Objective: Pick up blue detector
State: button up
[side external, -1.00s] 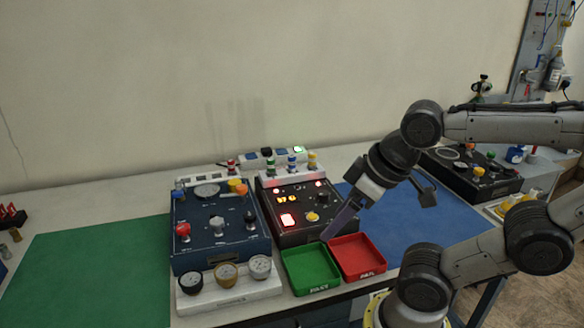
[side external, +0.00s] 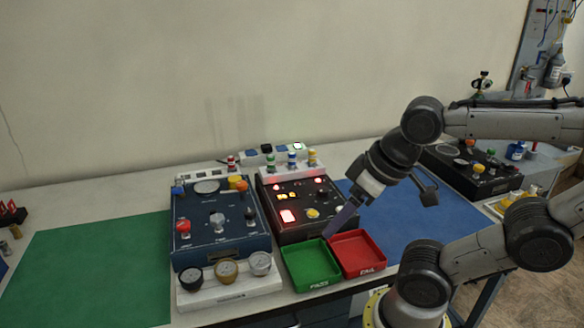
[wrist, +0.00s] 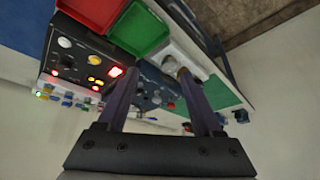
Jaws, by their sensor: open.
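The blue detector (side external: 292,159) is a small upright piece with a blue band. It stands in a white holder behind the black panel, between green-banded and yellow detectors in the side view. In the wrist view, small coloured pieces show at the left, too small to tell which is the blue one. My gripper (side external: 340,222) is above the back of the trays, well in front of the detector and apart from it. The wrist view shows its two fingers (wrist: 150,74) spread, with nothing between them.
A green tray (side external: 313,282) and red tray (side external: 384,265) lie below my gripper. The black panel (side external: 279,222) and blue panel (side external: 201,252) stand left of it. A white gauge stand (side external: 229,291) is in front. The green mat (side external: 95,270) is largely clear.

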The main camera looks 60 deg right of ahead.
jog(key=w+d+r+m, duration=0.1)
jog(key=w+r+m, duration=0.3)
jog(key=r, duration=0.3)
jog(key=w+d+r+m, duration=0.2)
jog(key=w+r+m, duration=0.25)
jog(key=r, duration=0.25)
jog(key=w+d+r+m+g, duration=0.2)
jog(key=w+d+r+m, duration=0.3)
jog(key=w+d, duration=0.4)
jog(key=m+g, duration=0.3)
jog(key=m, duration=0.5)
send_over(292, 153)
jog(key=shift+n, duration=0.25)
jog(key=f, duration=2.2)
jog(key=shift+s+f, duration=0.2)
jog(key=shift+s, duration=0.1)
jog(key=shift+w+f, duration=0.15)
jog(key=shift+f, duration=1.25)
jog(key=shift+w+f, duration=0.1)
jog(key=shift+f, duration=1.3)
jog(key=shift+r, duration=0.1)
grip_shut()
